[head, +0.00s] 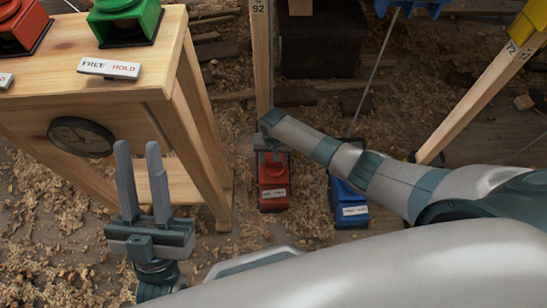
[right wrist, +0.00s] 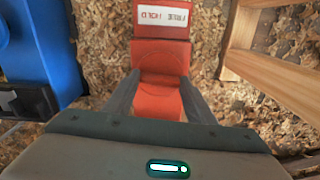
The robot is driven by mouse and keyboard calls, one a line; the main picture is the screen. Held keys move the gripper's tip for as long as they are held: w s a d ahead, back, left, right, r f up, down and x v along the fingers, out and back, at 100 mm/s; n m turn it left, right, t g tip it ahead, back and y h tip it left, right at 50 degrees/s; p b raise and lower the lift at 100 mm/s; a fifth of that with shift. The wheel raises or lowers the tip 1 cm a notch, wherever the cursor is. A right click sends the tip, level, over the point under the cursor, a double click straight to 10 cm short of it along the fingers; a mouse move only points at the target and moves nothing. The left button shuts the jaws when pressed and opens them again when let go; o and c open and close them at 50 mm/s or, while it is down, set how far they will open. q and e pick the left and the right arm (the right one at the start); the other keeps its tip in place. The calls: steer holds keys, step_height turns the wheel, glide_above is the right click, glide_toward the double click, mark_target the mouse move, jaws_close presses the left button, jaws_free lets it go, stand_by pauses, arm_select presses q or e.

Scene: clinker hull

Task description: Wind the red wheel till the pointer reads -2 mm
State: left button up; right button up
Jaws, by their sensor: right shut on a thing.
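In the head view my right gripper (head: 271,156) is low at the red jack-like unit (head: 273,187), which stands on the shavings-covered floor at the foot of a wooden post. The right wrist view shows my right gripper (right wrist: 160,80) with its fingers on both sides of a rounded red part (right wrist: 162,62), apparently the red wheel, shut on it. A red block (right wrist: 162,50) with a FREE/HOLD label is just beyond. I cannot make out the pointer or its scale reading. My left gripper (head: 140,168) is open and empty, fingers upward, in front of the wooden stand.
A blue unit (head: 348,203) stands right of the red one. The wooden stand (head: 160,90) at left carries red and green units and a round dial (head: 81,136). The post (head: 262,60) rises behind the red unit; another leaning post (head: 475,100) is at right.

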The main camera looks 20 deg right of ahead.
steer(key=shift+a+r+m+p, duration=0.1)
steer(key=shift+r+m+p, duration=0.1)
steer(key=shift+m+p, duration=0.6)
steer(key=shift+f+m+p, duration=0.1)
steer(key=shift+m+p, duration=0.8)
steer(key=shift+p, duration=0.35)
steer(key=m+p, duration=0.2)
steer(key=m, duration=0.3)
steer(key=shift+p, duration=0.4)
arm_select(q)
step_height(320, 180, down, 23)
steer(key=g+y, duration=0.4)
steer(key=g, duration=1.1)
steer(key=shift+w+a, duration=0.25)
steer(key=shift+w, duration=0.2)
arm_select(e)
steer(key=shift+f+m, duration=0.1)
steer(key=shift+m, duration=1)
arm_select(q)
steer(key=shift+f, duration=0.15)
arm_select(e)
steer(key=o, duration=1)
steer(key=shift+o, duration=0.2)
arm_select(q)
steer(key=shift+p, duration=0.3)
